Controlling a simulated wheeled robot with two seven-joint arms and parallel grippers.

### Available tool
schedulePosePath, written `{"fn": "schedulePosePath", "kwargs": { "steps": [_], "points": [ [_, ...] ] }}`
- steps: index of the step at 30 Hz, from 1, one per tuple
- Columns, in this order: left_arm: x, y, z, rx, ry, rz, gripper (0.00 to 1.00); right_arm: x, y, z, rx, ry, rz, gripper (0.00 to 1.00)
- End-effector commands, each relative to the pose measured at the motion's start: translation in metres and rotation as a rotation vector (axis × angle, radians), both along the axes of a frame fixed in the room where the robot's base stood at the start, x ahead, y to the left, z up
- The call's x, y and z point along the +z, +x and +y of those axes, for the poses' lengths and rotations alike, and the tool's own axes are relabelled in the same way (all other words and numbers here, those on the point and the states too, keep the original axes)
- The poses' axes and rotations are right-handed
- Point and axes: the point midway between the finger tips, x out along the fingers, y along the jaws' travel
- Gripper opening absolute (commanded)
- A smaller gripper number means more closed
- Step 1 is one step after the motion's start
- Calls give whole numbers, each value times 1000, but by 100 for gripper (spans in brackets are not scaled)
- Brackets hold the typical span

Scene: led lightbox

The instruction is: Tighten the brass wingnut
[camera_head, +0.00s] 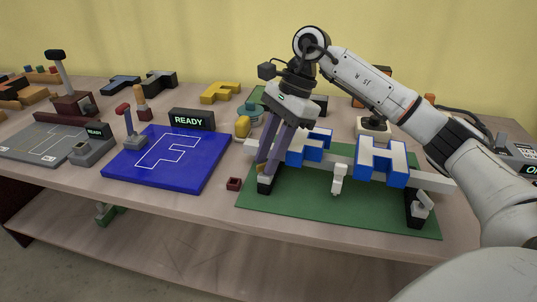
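My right gripper (267,168) reaches down from the upper right, its purple fingers at the left end of a white rail (434,182). Its fingertips are just above a dark end block (264,187) on the green mat (300,212). A small tan-yellow patch (261,168) shows by the fingertips; I cannot tell whether it is the brass wingnut or whether the fingers grip it. Blue-and-white letter blocks sit along the rail, one (380,162) right of centre and one (318,146) partly behind the fingers. My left gripper is not in view.
A blue board (165,172) with a white F outline lies left of the mat, a READY display (192,121) behind it. A small dark red block (234,184) sits near the mat's left edge. A yellow F (221,93) lies farther back. Tools crowd the left side.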

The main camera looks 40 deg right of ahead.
Motion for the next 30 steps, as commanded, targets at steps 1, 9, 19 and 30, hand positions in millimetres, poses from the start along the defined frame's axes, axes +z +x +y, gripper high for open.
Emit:
{"fn": "schedulePosePath", "kwargs": {
  "steps": [1, 9, 19, 30],
  "points": [
    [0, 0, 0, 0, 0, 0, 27, 0, 0, 0, 0, 0, 0, 26],
    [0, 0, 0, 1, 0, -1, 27, 0, 0, 0, 1, 0, 1, 0],
    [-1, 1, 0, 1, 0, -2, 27, 0, 0, 0, -31, 0, 0, 0],
    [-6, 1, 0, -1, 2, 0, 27, -1, -3, 0, -266, -2, -1, 0]
  ]
}}
